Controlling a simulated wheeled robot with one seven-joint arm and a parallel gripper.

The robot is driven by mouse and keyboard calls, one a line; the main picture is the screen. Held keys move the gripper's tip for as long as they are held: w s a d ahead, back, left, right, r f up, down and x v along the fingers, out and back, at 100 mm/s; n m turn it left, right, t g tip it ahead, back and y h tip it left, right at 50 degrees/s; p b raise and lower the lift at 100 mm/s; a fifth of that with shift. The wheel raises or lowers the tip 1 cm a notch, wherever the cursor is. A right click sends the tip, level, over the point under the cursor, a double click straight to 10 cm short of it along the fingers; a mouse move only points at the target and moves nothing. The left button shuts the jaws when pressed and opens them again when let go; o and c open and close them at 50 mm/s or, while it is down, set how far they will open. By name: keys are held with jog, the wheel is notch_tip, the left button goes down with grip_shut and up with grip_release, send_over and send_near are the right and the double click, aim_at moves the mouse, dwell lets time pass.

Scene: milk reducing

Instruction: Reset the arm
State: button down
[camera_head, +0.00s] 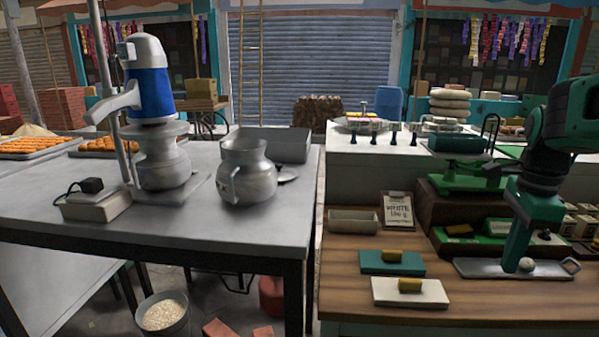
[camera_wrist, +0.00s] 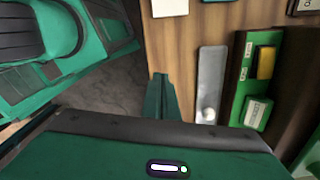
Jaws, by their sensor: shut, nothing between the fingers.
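My arm comes in from the right in the head view, dark green and black. My gripper (camera_head: 518,266) points down over the right part of the wooden counter (camera_head: 345,283), in front of a grey metal tray (camera_head: 472,268). Its fingers are together with nothing between them. In the wrist view my gripper (camera_wrist: 161,85) also shows as one closed green shape, with the tray (camera_wrist: 210,75) to its right. A small whitish round thing (camera_head: 526,264) lies on the tray right beside the fingertips in the head view; whether they touch it I cannot tell.
A teal block (camera_head: 391,262) and a white block (camera_head: 409,292), each with a yellow piece on top, lie on the counter. A green scale (camera_head: 467,176) stands behind. On the left, a metal table (camera_head: 100,220) holds a blue-topped machine (camera_head: 150,95) and a metal jug (camera_head: 247,172).

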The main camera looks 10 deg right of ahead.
jog(key=s+a+f+n, duration=0.3)
jog(key=s+n, duration=0.3)
jog(key=n, duration=0.2)
jog(key=s+a+f+n, duration=0.4)
jog(key=s+f+n, duration=0.1)
jog(key=n, duration=0.4)
jog(key=shift+s+f, duration=0.15)
jog(key=shift+s, duration=0.2)
jog(key=shift+w+f, duration=0.25)
jog(key=shift+w, duration=0.35)
